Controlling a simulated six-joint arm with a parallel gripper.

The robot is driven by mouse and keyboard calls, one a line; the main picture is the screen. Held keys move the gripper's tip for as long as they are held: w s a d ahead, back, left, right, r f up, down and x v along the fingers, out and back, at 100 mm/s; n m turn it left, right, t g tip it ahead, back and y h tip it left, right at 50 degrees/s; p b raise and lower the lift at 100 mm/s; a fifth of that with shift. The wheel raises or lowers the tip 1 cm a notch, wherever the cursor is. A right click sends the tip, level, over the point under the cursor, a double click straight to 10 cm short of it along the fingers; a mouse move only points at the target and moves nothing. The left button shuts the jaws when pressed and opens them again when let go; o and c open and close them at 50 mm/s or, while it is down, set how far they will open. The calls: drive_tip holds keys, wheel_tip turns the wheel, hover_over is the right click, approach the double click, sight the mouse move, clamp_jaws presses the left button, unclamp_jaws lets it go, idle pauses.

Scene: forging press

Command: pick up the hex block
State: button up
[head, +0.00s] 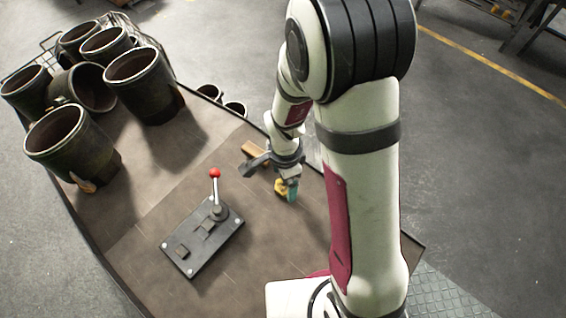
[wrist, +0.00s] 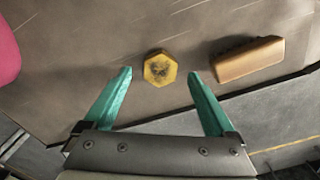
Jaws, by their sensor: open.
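The hex block (wrist: 160,69) is yellow and worn, with a dark smudged top. It lies on the brown table (head: 140,245), near the table's edge. In the head view the hex block (head: 280,186) shows only partly, beside my fingers. My gripper (wrist: 160,86) is open, with its two teal fingers apart. In the wrist view the block is between and slightly beyond the fingertips, with a gap on each side. In the head view my gripper (head: 291,190) is low over the table. I cannot tell its exact height above the table.
A brown wooden-looking block (wrist: 248,60) lies right of the hex block in the wrist view. A lever panel (head: 203,236) with a red-knobbed lever (head: 215,190) stands to the left in the head view. Several large dark cylinders (head: 145,85) crowd the far left of the table.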

wheel_tip(320, 180, down, 2)
drive_tip(key=shift+f, duration=0.1)
clamp_jaws()
idle(0.4)
